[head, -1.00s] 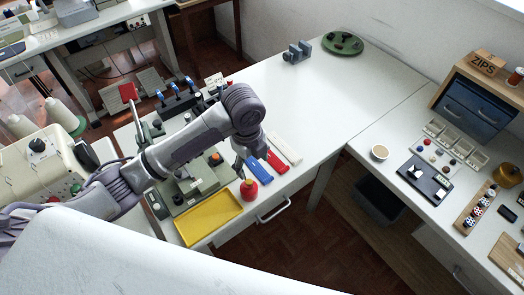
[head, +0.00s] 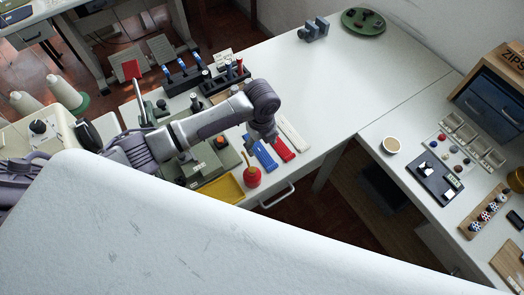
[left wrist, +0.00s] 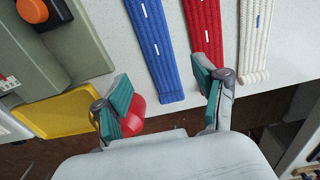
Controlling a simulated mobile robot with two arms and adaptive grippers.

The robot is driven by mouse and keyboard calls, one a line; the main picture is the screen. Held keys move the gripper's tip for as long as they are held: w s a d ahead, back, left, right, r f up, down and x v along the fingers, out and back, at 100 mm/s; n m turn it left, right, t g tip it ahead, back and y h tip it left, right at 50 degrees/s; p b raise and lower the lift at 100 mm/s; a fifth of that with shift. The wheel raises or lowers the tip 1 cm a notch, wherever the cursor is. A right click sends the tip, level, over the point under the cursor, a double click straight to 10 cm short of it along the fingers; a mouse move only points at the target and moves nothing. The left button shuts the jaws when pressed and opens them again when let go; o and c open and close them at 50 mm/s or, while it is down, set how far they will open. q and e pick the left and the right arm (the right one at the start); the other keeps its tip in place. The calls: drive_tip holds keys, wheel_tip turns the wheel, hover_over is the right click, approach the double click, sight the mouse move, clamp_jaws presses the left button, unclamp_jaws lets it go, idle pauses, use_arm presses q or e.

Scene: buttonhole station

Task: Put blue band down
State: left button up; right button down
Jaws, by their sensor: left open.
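The blue band (head: 260,152) lies flat on the white table, in a row with the red band (head: 279,147) and the white band (head: 294,134). In the left wrist view the blue band (left wrist: 157,45) runs down toward the space between my fingertips, and the red band (left wrist: 207,40) is just right of it. My left gripper (left wrist: 165,95) is open and empty, its teal-padded fingers apart. My right gripper is not in view.
A round red object (head: 252,177) stands beside the yellow tray (head: 222,188), close to my left finger in the wrist view. A grey-green machine base (left wrist: 45,60) is left of the bands.

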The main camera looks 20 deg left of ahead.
sight(262, 154)
use_arm(q)
drive_tip(key=shift+s+d+f, duration=0.1)
drive_tip(key=shift+s+f, duration=0.1)
drive_tip(key=shift+f, duration=1)
drive_tip(key=shift+w+f, duration=0.2)
drive_tip(key=shift+f, duration=0.35)
drive_tip(key=shift+s, duration=0.15)
clamp_jaws()
